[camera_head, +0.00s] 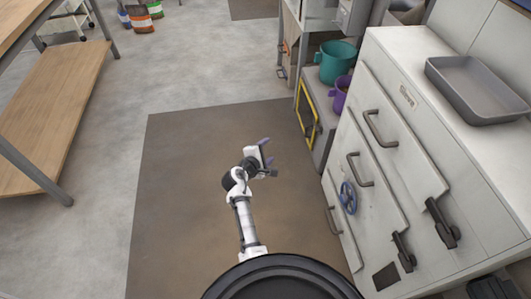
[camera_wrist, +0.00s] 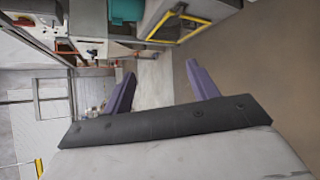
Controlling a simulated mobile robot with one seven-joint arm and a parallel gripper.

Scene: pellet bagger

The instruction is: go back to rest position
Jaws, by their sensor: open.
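My gripper (camera_head: 267,155) is held out over the brown mat in the head view, at the end of my white and grey arm. In the wrist view its two purple fingers (camera_wrist: 160,88) stand wide apart with nothing between them. It is apart from the cabinet and from everything else around it.
A grey-white cabinet (camera_head: 366,88) with drawers, handles and a blue handwheel (camera_head: 348,197) stands at the right, with a grey tray (camera_head: 477,88) on top. Teal (camera_head: 336,61) and purple (camera_head: 341,94) buckets are behind it. A wooden shelf unit (camera_head: 55,115) is at left. The brown mat (camera_head: 185,190) is clear.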

